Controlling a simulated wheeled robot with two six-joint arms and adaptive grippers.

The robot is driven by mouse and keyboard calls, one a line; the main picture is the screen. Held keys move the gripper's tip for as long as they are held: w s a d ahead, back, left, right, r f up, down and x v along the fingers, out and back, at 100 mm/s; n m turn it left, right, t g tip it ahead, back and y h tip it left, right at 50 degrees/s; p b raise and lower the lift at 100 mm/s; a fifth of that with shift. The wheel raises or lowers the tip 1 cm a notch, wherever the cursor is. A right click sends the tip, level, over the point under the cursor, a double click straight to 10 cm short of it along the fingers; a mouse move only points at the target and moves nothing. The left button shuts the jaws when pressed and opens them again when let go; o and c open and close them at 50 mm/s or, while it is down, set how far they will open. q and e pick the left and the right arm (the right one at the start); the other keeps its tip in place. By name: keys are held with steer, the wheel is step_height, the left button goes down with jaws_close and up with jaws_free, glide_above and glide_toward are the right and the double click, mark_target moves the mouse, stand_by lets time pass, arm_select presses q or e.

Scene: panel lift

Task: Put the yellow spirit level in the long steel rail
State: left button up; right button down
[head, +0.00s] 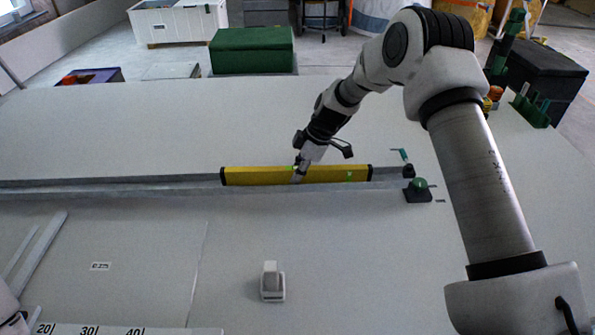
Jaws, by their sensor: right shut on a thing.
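The yellow spirit level (245,177) lies lengthwise along the long steel rail (120,187), towards the rail's right end. It appears to lie between the rail's back and front walls. Its lower edge is close to the front wall, and I cannot tell whether it rests on the rail's floor. My right gripper (298,174) reaches down from above and is shut on the level near its middle, hiding a small part of it. My left gripper is not in view; only a bit of my left arm shows at the lower left corner.
A green-knobbed black block (418,190) stands at the rail's right end. A small white block (271,282) stands on the table in front. A ruler strip (90,329) lies at the front left edge. The table behind the rail is clear.

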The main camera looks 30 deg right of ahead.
steer(key=c, duration=1)
jaws_free()
steer(key=shift+f, duration=0.1)
steer(key=shift+r+p, duration=0.35)
steer(key=shift+r, duration=0.05)
steer(key=p+v, duration=0.5)
steer(key=v, duration=0.7)
steer(key=shift+r, duration=0.25)
